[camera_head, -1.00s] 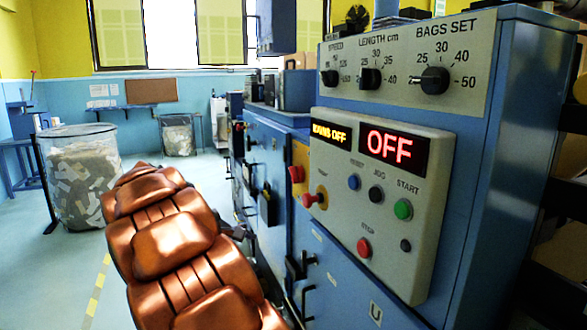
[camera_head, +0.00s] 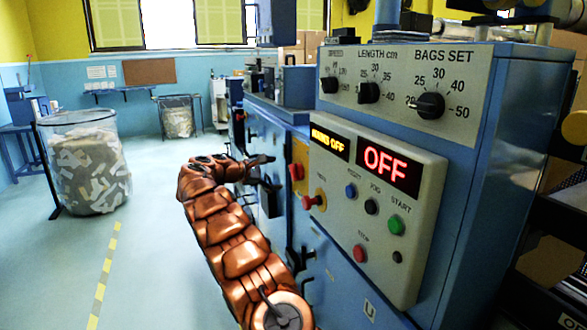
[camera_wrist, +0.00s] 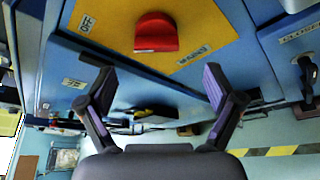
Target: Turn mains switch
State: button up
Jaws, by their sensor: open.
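The mains switch is a red knob (camera_head: 297,172) on a yellow plate (camera_head: 301,155) on the blue machine's side. In the wrist view the red knob (camera_wrist: 156,33) and its yellow plate (camera_wrist: 200,40) lie beyond my fingers, near the top. The labels there appear upside down. My gripper (camera_head: 264,160) is left of the knob in the head view, with its arm reaching up from below. In the wrist view my gripper (camera_wrist: 158,80) has its two fingers spread, with nothing between them and apart from the knob. An amber display (camera_head: 329,141) appears to read MAINS OFF.
The grey control panel (camera_head: 375,220) has an OFF display (camera_head: 391,168), several buttons and a red mushroom knob (camera_head: 314,201) near the plate. Black handles (camera_wrist: 306,76) stick out from the blue doors. A clear bin (camera_head: 88,165) stands left on open floor.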

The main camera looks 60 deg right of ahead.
aim_at(293, 173)
jog(key=shift+p+x, duration=0.75)
jog(key=shift+x, duration=3.6)
jog(key=shift+w+r, duration=0.1)
jog(key=shift+r, duration=0.1)
jog(key=c, duration=1.1)
jog(key=shift+f, duration=0.1)
jog(key=shift+c, duration=0.2)
